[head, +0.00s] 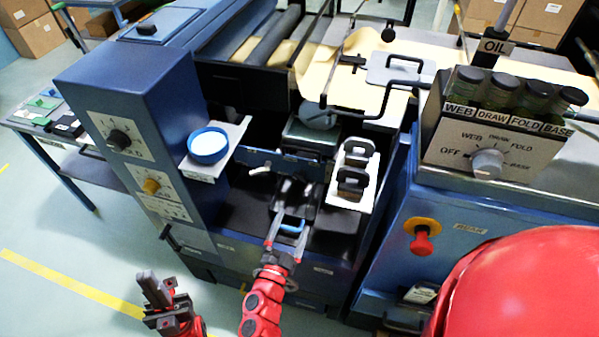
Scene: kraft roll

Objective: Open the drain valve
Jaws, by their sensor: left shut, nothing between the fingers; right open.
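No part that I can surely name as the drain valve shows in the head view. A blue handle (292,226) sits at the front of the dark machine bay. My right gripper (287,232) is open, with its fingers at the blue handle; I cannot tell whether they touch it. A grey round part (272,277) on the machine's lower front is partly hidden by my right arm. A black lever (184,241) is on the front of the left blue cabinet. My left gripper (150,283) is shut and empty, over the floor in front of the cabinet.
The blue cabinet (110,85) carries dials and a shelf with a blue bowl (208,146). A white rack (345,193) holds black-handled parts. A selector box (480,152) and a red button (421,241) are at right. Floor at front left is clear.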

